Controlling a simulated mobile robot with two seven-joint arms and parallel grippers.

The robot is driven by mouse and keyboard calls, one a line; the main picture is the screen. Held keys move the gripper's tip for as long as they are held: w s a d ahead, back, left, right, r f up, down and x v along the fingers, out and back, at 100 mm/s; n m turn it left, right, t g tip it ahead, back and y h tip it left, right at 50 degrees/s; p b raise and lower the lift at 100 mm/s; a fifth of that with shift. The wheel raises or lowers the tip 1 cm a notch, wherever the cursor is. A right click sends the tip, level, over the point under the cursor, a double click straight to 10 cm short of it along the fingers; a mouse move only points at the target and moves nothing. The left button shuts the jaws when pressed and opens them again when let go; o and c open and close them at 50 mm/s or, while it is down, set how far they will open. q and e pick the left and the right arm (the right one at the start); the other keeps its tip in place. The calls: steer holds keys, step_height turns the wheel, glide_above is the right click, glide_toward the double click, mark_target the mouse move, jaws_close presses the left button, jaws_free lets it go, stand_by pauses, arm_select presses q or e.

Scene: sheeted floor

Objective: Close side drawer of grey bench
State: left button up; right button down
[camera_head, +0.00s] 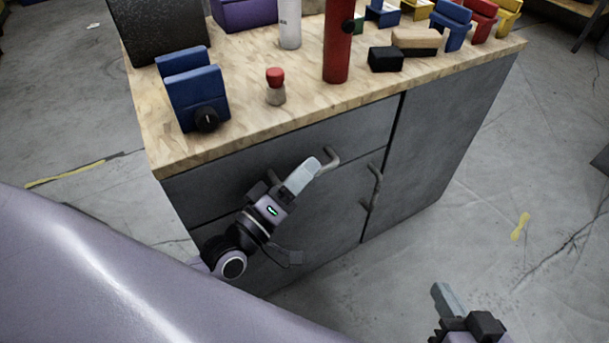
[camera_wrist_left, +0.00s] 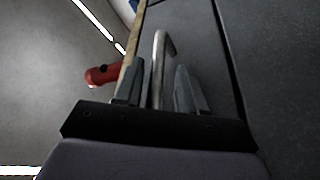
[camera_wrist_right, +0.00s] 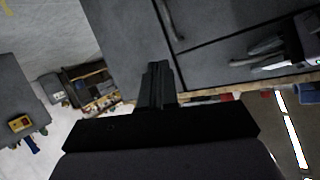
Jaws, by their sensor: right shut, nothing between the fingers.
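The grey bench (camera_head: 435,150) has a wooden top and a drawer (camera_head: 270,150) directly under it. The drawer front looks about flush, with no clear opening visible. Its curved metal handle (camera_head: 330,157) also shows in the left wrist view (camera_wrist_left: 160,55). My left gripper (camera_head: 314,166) is at this handle. In the left wrist view its two fingers (camera_wrist_left: 158,75) are apart, with the handle between them and gaps beside it. Contact cannot be told. My right gripper (camera_head: 443,290) is shut and empty, low and right in front of the bench; its fingers show together in the right wrist view (camera_wrist_right: 158,85).
A second handle (camera_head: 374,187) is on the door below the drawer. The worktop carries a red cylinder (camera_head: 338,45), a blue holder (camera_head: 197,95), a small red-capped bottle (camera_head: 276,88) and several coloured bins. The floor to the bench's right is clear.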

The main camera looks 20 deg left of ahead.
arm_select(q)
steer(key=shift+s+a+f, duration=0.1)
steer(key=shift+s+f, duration=0.05)
steer(key=shift+s, duration=0.35)
steer(key=p+v, duration=0.1)
steer(key=v, duration=0.5)
arm_select(e)
steer(key=shift+s+d+h, duration=0.25)
steer(key=shift+d+h, duration=0.05)
steer(key=shift+d, duration=0.2)
steer(key=shift+r, duration=0.1)
